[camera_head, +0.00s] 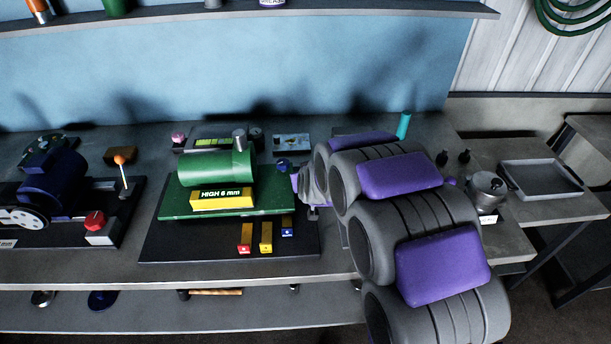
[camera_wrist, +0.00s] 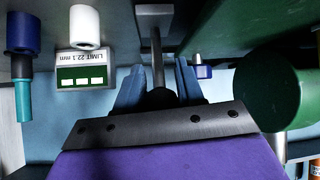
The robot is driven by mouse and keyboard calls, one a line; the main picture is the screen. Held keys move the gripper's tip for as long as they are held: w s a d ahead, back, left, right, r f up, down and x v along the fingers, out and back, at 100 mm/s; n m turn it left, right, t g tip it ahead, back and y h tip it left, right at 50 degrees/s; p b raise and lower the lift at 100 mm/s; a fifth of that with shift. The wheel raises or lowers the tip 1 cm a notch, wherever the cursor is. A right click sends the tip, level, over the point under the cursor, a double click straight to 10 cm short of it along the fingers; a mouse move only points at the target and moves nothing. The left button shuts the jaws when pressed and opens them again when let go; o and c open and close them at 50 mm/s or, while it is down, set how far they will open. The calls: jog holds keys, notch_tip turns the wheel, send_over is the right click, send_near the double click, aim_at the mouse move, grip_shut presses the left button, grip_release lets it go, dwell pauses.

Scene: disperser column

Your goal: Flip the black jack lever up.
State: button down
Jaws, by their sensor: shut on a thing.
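In the wrist view, a metal rod (camera_wrist: 158,62) with a dark grip (camera_wrist: 158,98) runs down from a grey plate; I take it for the black jack lever. My gripper (camera_wrist: 158,84) has its two blue fingers on either side of this lever and is shut on it. The lever's lower end is hidden behind the gripper's metal front plate. In the head view my arm covers the lever and most of the gripper. The green platform (camera_head: 275,205) with a green cylinder (camera_head: 217,165) and a yellow "HIGH 6 mm" block (camera_head: 222,199) stands left of my arm.
A "LIMIT 22.1 mm" display (camera_wrist: 84,62) is beside the gripper in the wrist view, and the green cylinder (camera_wrist: 268,88) is close on the other side. Small red, yellow and blue blocks (camera_head: 266,237) lie in front. A metal pot (camera_head: 486,190) and tray (camera_head: 541,178) are at right.

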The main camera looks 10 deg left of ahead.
jog(key=c, duration=1.1)
grip_release()
jog(key=shift+s+d+f, duration=0.15)
jog(key=shift+s+f, duration=0.15)
jog(key=shift+f, duration=0.25)
jog(key=o, duration=0.3)
jog(key=shift+r, duration=0.2)
jog(key=shift+w, duration=0.1)
jog(key=shift+r, duration=0.15)
jog(key=p+v, duration=0.3)
jog(key=v, duration=1.4)
